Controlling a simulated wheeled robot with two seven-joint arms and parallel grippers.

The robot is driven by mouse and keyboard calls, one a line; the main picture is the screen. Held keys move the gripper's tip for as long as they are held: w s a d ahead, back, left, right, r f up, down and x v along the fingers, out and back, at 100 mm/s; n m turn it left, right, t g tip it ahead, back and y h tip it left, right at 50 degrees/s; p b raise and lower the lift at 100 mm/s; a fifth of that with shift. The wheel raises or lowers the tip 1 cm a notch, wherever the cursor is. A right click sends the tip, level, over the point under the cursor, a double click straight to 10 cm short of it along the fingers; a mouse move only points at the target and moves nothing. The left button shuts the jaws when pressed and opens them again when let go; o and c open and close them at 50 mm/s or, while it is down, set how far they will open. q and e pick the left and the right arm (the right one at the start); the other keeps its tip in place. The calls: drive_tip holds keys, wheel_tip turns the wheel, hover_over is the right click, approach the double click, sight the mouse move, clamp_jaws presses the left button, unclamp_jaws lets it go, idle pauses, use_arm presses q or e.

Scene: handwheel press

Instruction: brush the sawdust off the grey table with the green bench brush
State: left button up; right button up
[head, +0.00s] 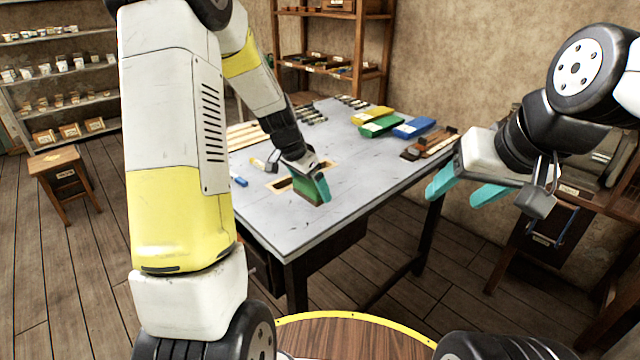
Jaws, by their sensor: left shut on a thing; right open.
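The grey table (345,213) stands in the middle of the head view. My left gripper (318,188) is over its front part, shut on a green thing (303,188) that looks like the green bench brush. The fingers hide part of it, and I cannot tell whether its lower edge touches the tabletop. No sawdust can be made out clearly at this size. My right gripper (455,190) is open and empty, to the right of the table's right edge.
A tan-edged dark slot (279,186) lies beside the held thing. Yellow (372,115), green (382,126) and blue (414,128) boxes lie at the back right, near wooden blocks (436,144). A small blue item (239,180) lies at the left edge. The front right tabletop is clear.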

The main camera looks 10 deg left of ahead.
use_arm(q)
drive_tip(key=shift+d+r, duration=0.1)
drive_tip(key=shift+r, duration=2)
